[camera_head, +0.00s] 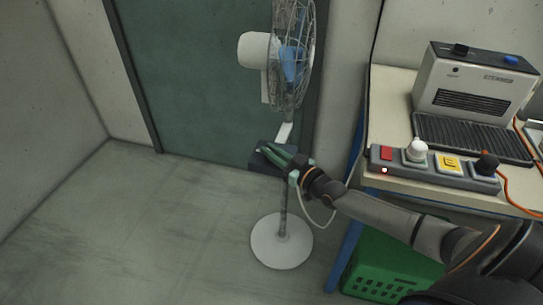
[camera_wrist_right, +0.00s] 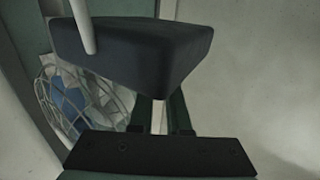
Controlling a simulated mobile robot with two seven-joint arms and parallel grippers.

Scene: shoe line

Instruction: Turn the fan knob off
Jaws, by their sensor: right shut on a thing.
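The standing fan has a wire cage (camera_head: 293,60), a white motor housing (camera_head: 254,50) and a round white base (camera_head: 281,241). Its dark control box (camera_head: 258,162) sits midway on the pole. My right gripper (camera_head: 277,156) reaches the box from the right, its green fingers at the box. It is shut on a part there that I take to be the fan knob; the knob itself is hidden. In the right wrist view the dark box (camera_wrist_right: 130,50) covers the fingertips, and the fan cage (camera_wrist_right: 80,105) shows at the left. My left gripper is not in view.
A green crate (camera_head: 375,270) stands below. A teal door (camera_head: 195,70) is behind the fan. Floor left is clear.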

